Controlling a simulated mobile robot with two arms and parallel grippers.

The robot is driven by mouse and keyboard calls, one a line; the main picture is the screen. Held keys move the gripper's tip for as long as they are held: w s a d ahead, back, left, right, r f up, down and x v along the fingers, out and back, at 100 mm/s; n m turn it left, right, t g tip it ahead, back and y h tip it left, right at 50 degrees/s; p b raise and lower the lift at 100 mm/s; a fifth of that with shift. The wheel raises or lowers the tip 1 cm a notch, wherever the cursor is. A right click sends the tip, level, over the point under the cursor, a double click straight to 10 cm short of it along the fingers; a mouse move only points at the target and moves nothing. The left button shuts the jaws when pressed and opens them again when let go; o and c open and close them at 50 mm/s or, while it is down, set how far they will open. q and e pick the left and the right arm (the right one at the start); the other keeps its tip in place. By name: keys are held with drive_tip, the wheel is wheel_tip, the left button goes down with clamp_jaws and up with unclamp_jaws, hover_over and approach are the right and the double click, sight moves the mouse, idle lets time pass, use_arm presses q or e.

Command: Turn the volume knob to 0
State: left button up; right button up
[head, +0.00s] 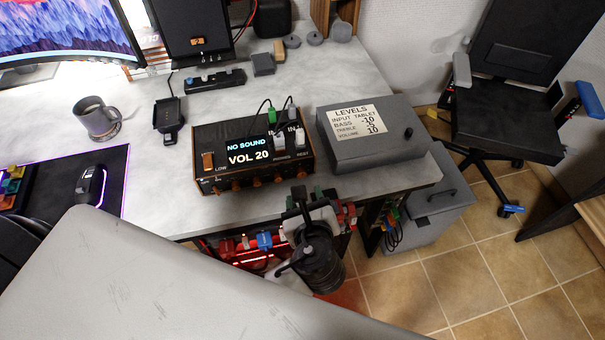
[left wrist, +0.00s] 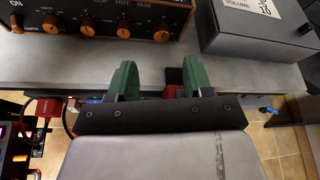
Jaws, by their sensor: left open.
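A black amplifier (head: 253,155) with copper trim stands on the desk; its display (head: 248,151) reads "NO SOUND" and "VOL 20". A row of copper-coloured knobs (head: 256,181) runs along its lower front, and several also show in the left wrist view (left wrist: 87,29). I cannot read which one is the volume knob. My left gripper (head: 318,203) is at the desk's front edge, right of the knob row and apart from it. Its green fingers (left wrist: 157,80) are spread with nothing between them. My right gripper is not in view.
A grey box (head: 372,150) right of the amplifier carries a "LEVELS" note (head: 358,119), whose volume line seems to read 10. Cables plug into the amplifier's top. A mug (head: 97,118) and mouse (head: 90,185) are at left. Coloured items hang below the desk edge.

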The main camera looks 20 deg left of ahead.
sight(302, 175)
use_arm(q)
drive_tip(key=x, duration=0.3)
drive_tip(key=shift+w+a+f, duration=0.1)
drive_tip(key=shift+w+f, duration=0.1)
drive_tip(key=shift+w, duration=0.15)
drive_tip(key=x, duration=0.2)
drive_tip(key=shift+w+a, duration=0.1)
drive_tip(key=shift+w, duration=0.2)
drive_tip(key=shift+w+a+f, duration=0.15)
drive_tip(key=shift+w+f, duration=0.05)
drive_tip(key=shift+w, duration=0.05)
drive_tip(key=shift+w+a+f, duration=0.15)
drive_tip(key=shift+w, duration=0.15)
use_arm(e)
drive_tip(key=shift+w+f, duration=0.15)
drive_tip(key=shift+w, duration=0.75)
use_arm(q)
drive_tip(key=shift+c, duration=0.4)
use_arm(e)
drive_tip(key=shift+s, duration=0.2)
